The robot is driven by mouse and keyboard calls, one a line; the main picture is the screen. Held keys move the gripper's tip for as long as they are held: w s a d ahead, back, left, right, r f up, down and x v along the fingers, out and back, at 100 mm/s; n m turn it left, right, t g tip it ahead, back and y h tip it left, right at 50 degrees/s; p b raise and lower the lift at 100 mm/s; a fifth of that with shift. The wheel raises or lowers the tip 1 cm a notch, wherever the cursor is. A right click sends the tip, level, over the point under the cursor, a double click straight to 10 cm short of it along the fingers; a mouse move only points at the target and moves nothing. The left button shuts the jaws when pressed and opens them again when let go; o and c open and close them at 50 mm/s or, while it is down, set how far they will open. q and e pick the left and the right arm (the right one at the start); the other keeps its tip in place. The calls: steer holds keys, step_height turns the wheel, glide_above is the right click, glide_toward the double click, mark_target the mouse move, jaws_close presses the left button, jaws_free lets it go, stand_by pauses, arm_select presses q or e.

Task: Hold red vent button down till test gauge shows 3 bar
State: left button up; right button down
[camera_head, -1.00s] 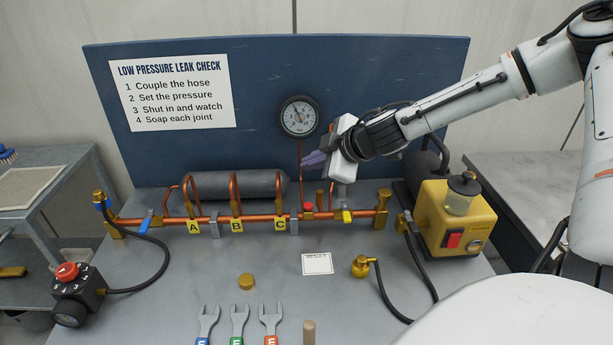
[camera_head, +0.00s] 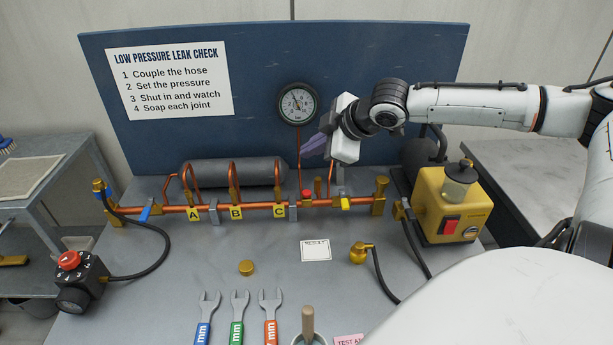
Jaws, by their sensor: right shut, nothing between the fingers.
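The red vent button (camera_head: 307,194) sits on the copper pipe, right of the yellow C tag. The round test gauge (camera_head: 297,104) is on the blue back panel above it; its small needle and numbers are too fine to read surely. My right gripper (camera_head: 308,150) is shut and empty. Its purple fingers point left and slightly down, between the gauge and the button, above the button and apart from it. My left gripper is not in view.
The copper pipe run (camera_head: 262,206) has raised loops behind it and a yellow valve handle (camera_head: 345,204) right of the button. A yellow pump (camera_head: 448,205) stands at the right. Several wrenches (camera_head: 238,315) lie in front. The middle of the bench is mostly clear.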

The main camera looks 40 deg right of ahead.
steer(key=shift+f, duration=0.1)
steer(key=b, duration=0.7)
glide_above(307, 194)
steer(key=f, duration=0.7)
steer(key=shift+s+d+f, duration=0.25)
steer(key=shift+s+f, duration=0.05)
steer(key=shift+s, duration=0.05)
steer(key=shift+f+b, duration=0.35)
steer(key=shift+b, duration=0.1)
steer(key=shift+f, duration=0.15)
steer(key=shift+f+b, duration=0.15)
steer(key=shift+b, duration=0.15)
